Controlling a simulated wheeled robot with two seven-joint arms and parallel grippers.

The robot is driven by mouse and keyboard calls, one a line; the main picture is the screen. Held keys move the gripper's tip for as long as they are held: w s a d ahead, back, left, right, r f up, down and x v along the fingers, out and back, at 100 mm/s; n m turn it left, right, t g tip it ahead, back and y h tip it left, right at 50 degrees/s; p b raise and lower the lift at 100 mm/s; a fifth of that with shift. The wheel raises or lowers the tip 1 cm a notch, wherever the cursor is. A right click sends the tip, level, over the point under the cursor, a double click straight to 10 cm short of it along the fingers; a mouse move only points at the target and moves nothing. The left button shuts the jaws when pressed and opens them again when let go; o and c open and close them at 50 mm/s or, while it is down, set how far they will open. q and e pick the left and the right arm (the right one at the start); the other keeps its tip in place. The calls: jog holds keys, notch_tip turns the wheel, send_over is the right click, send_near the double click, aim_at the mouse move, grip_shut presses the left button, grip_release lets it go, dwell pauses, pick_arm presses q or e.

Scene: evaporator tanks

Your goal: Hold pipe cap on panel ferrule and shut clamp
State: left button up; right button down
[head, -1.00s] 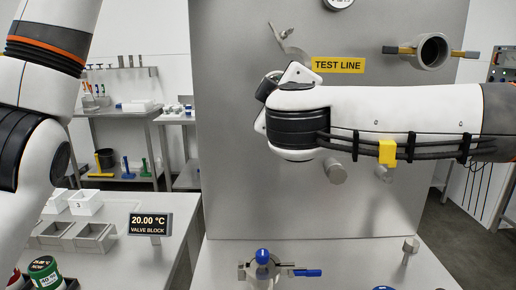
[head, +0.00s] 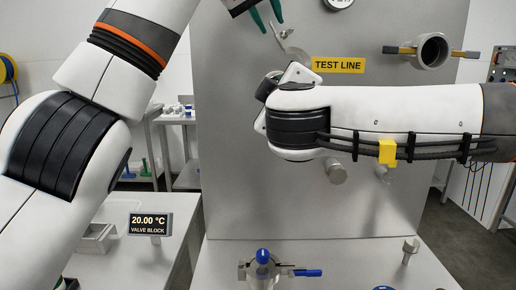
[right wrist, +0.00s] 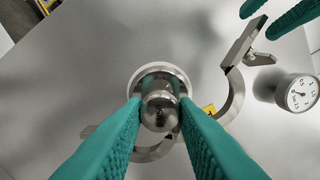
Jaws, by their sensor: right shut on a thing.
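The pipe cap (right wrist: 160,112), a shiny domed metal piece, is between the green fingers of my right gripper (right wrist: 158,104) in the right wrist view. It lines up with the round panel ferrule (right wrist: 150,70) behind it; I cannot tell whether they touch. The clamp (right wrist: 236,92) hangs open around the ferrule, its jaws spread to the right and lower left. Its upper end also shows in the head view (head: 290,47). My left gripper (head: 267,14) is open and empty, just above the clamp's end; its fingers show top right in the right wrist view. My right arm hides the cap and right gripper in the head view.
A blue-handled valve (head: 263,258) stands on the bench below. A VALVE BLOCK display (head: 150,224) is at lower left.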

aim_at(270, 24)
pick_arm(q)
jog(key=shift+x, duration=1.6)
jog(key=shift+c, duration=0.2)
grip_shut()
jog(key=shift+f, duration=0.1)
jog(key=shift+a+f+n+h, duration=0.5)
jog(key=shift+a+f+h, duration=0.25)
jog(key=shift+a, duration=0.25)
